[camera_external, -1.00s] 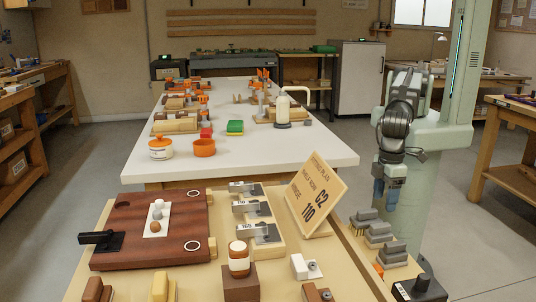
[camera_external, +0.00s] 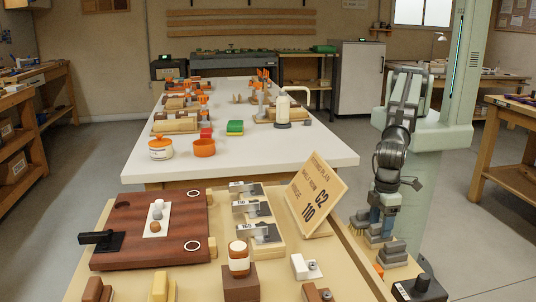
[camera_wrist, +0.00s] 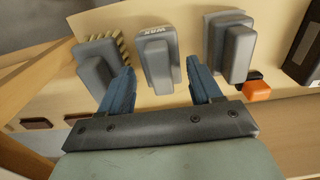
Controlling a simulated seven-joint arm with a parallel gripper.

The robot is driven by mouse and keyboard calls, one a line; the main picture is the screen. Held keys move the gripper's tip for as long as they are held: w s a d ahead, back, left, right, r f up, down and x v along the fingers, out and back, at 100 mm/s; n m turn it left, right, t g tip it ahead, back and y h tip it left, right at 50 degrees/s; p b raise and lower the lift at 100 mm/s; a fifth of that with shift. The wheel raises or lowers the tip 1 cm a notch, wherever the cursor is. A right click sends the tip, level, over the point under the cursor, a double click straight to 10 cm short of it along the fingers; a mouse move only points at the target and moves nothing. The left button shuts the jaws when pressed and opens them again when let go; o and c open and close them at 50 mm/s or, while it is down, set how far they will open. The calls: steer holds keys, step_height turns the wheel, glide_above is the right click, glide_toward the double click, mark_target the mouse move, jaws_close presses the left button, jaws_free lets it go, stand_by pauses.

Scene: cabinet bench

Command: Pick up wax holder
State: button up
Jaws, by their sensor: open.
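The wax holder (camera_wrist: 157,62) is a grey block with a raised grip and a "WAX" label, the middle one of three grey holders in the wrist view. In the external view it appears to be the middle grey piece (camera_external: 377,238) on the right-hand strip, partly covered by my fingers. My gripper (camera_wrist: 162,73) is open, its two blue fingers on either side of the wax holder in the wrist view. In the external view my gripper (camera_external: 382,226) points down over the holders. Contact and exact height cannot be told.
A grey brush-like holder (camera_wrist: 98,63) sits close on the left, and another grey holder (camera_wrist: 231,47) on the right. An orange and black piece (camera_wrist: 257,87) lies beyond that. A black box with a knob (camera_external: 421,291) and the slanted sign board (camera_external: 310,197) stand nearby.

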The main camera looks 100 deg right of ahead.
mark_target(379, 234)
steer(key=shift+f, duration=2.35)
steer(key=shift+c, duration=0.4)
steer(key=c, duration=0.7)
